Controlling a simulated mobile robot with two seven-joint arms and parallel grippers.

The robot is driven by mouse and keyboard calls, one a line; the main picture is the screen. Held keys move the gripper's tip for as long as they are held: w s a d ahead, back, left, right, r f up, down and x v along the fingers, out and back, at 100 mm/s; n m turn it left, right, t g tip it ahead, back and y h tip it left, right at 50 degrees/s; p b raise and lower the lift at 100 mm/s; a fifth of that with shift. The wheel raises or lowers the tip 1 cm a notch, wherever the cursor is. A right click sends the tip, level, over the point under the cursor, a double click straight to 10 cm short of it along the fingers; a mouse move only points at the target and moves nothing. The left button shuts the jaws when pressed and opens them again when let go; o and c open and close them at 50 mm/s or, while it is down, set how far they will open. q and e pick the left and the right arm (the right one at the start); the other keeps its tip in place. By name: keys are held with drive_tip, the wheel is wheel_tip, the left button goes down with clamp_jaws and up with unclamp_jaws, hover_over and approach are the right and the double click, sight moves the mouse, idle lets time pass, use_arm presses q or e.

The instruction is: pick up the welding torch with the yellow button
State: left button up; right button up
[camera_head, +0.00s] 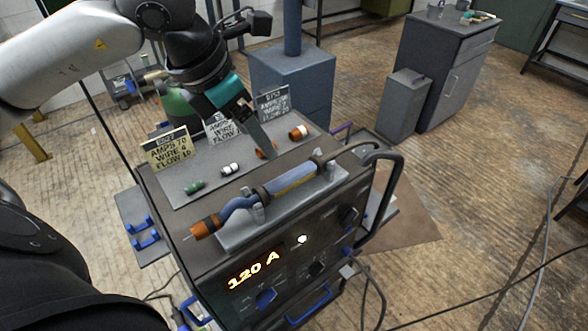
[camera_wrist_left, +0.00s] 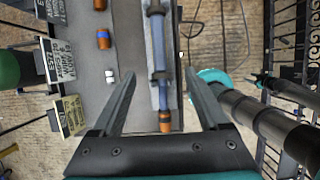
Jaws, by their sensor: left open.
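The welding torch (camera_head: 280,188) lies in a grey cradle (camera_head: 240,234) on the machine's top. It has a blue handle, a yellow strip along its side and an orange nozzle at the left end. In the left wrist view, the torch (camera_wrist_left: 158,62) runs lengthwise between the finger lines, nozzle towards me; the yellow strip is not clear there. My left gripper (camera_head: 262,138) is open and empty, above the machine top and behind the torch in the head view. It also shows in the left wrist view (camera_wrist_left: 158,85). My right gripper is not in view.
The welding machine (camera_head: 215,262) shows 120 A. On its top plate stand a green nozzle (camera_head: 194,187), a white nozzle (camera_head: 229,169) and orange nozzles (camera_head: 299,132). Several signs (camera_head: 168,149) stand along the back edge. A black handle (camera_head: 392,165) rises at the right edge.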

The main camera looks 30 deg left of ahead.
use_arm(q)
approach(283, 179)
drive_tip(key=x, duration=0.3)
drive_tip(key=shift+d+f, duration=0.25)
drive_tip(key=shift+d, duration=0.05)
drive_tip(key=shift+w+f, duration=0.15)
drive_tip(key=shift+f, duration=0.3)
drive_tip(key=x, duration=0.4)
drive_tip(key=shift+w+a+f+p, duration=0.15)
drive_tip(key=shift+w+f+p, duration=0.1)
drive_tip(key=shift+p, duration=0.15)
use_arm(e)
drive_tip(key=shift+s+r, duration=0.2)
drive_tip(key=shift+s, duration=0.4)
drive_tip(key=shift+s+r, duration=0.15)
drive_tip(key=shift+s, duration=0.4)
use_arm(q)
clamp_jaws()
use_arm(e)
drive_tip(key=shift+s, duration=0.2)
use_arm(q)
drive_tip(key=shift+r, duration=0.1)
